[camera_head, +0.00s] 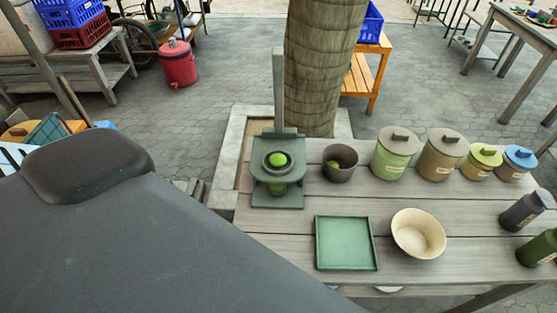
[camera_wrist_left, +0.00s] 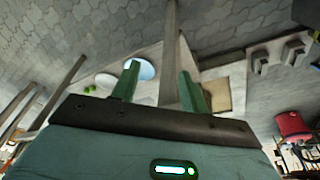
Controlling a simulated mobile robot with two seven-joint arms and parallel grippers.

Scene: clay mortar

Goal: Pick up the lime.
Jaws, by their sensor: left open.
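A bright green lime (camera_head: 278,159) sits in the ring at the top of a dark green stand (camera_head: 262,143) on the plank table. More green shows low in the stand (camera_head: 278,188); I cannot tell what it is. Another green fruit (camera_head: 334,166) lies partly hidden inside a brown cup (camera_head: 341,174) to the right. In the left wrist view my left gripper (camera_wrist_left: 158,68) is open, its two green fingers apart with nothing held between them. In the head view my dark arm fills the lower left, and the left fingers are hidden. My right gripper is in neither view.
A green square tray (camera_head: 346,243) and a cream bowl (camera_head: 419,233) stand at the table's front. A tree trunk (camera_head: 318,70) and an upright post (camera_head: 278,85) rise behind the stand.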

